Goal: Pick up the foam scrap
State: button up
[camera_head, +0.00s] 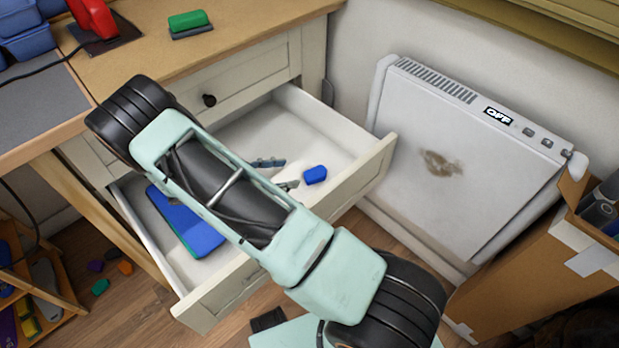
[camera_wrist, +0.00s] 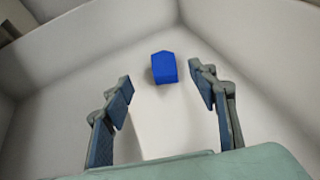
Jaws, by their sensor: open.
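A small blue block, which looks like the foam scrap (camera_head: 315,174), lies on the floor of the open drawer (camera_head: 345,183), toward its right side. In the wrist view the blue scrap (camera_wrist: 163,68) shows ahead of the fingertips, roughly centred between their lines. My gripper (camera_head: 281,173) is open and empty, inside the drawer area just left of the scrap. Its two fingers also show apart in the wrist view (camera_wrist: 160,84), with the scrap beyond them and no clear contact. My arm hides the middle of the drawer.
A blue flat object (camera_head: 185,222) lies in the drawer's left part. The drawer walls stand around the scrap. A white panel marked OFF (camera_head: 470,150) leans at the right, near a cardboard box (camera_head: 520,275). Several small coloured pieces (camera_head: 101,286) lie on the wooden floor.

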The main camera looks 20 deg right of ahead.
aim_at(315, 173)
jog(key=shift+f, duration=0.45)
jog(key=b+x, duration=0.1)
jog(key=x, duration=0.4)
jog(key=shift+d, duration=0.15)
jog(key=b+x, duration=0.1)
jog(key=x, duration=0.4)
jog(key=shift+f+b, duration=0.3)
jog(key=shift+r, duration=0.1)
jog(key=c, duration=0.8)
